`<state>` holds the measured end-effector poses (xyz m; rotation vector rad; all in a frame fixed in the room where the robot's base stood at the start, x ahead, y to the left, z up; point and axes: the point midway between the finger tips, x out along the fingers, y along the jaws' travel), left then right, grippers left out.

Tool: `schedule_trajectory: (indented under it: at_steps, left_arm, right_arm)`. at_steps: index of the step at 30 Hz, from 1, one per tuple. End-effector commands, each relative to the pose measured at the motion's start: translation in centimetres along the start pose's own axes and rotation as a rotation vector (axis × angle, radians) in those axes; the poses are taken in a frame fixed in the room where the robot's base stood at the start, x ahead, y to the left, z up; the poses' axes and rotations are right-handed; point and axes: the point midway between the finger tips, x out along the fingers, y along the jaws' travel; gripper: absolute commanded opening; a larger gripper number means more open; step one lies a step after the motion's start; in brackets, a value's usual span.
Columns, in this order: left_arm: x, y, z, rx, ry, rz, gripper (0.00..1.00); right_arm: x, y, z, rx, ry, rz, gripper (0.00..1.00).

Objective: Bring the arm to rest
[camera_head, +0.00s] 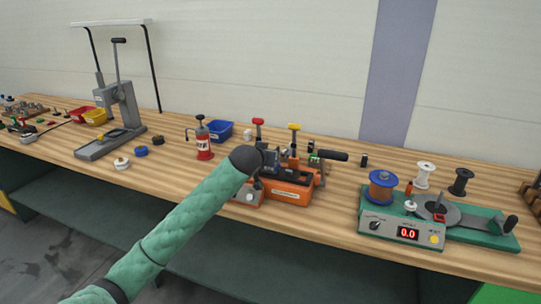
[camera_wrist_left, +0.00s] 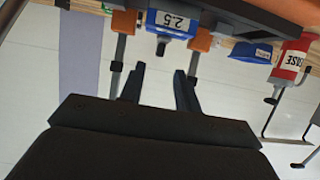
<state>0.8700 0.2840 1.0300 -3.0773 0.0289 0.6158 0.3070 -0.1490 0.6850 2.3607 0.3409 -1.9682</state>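My left arm, in a green sleeve, reaches up from the bottom left of the head view. Its gripper (camera_head: 270,158) is at the left end of the orange bench machine (camera_head: 287,191) and hides part of it. In the left wrist view my left gripper (camera_wrist_left: 159,74) has its two fingers apart with nothing between them. Just beyond the fingertips are a blue block marked 2.5 (camera_wrist_left: 168,22) and grey posts with orange blocks, seen upside down. I cannot tell whether the fingers touch anything. My right gripper is in neither view.
A red bottle (camera_head: 204,144) and a blue bin (camera_head: 220,130) stand left of the orange machine. A green winder (camera_head: 393,229) with a display of 0.0 and spools is on the right. A grey lever press (camera_head: 122,108) stands further left on the wooden bench.

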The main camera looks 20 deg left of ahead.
Motion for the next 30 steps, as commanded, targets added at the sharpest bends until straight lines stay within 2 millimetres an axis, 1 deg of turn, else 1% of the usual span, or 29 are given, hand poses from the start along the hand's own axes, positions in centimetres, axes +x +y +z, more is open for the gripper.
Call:
schedule_trajectory:
  at_steps: [15, 19, 23, 26, 29, 30]
  left_arm:
    - [-0.2, 0.0, -0.1, 0.010, 0.001, 0.000, 0.33]
    - [-0.2, -0.2, 0.2, 0.066, -0.013, -0.009, 0.33]
    - [-0.3, -0.9, 1.0, 0.165, -0.062, -0.045, 0.33]
    - [-1.5, -1.0, 1.1, 0.252, -0.092, -0.070, 0.33]
    - [-3.4, -1.1, 0.4, 0.336, -0.108, -0.097, 0.33]
    - [-4.4, -0.8, 0.1, 0.365, -0.111, -0.103, 0.33]
  right_arm:
    - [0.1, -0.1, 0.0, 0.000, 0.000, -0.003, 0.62]
    - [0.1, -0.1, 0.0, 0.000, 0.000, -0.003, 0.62]
    - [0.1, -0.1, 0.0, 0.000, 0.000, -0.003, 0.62]
    - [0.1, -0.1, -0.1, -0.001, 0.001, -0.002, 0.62]
    - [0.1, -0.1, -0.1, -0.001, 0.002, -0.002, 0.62]
    - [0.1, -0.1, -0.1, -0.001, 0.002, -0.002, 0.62]
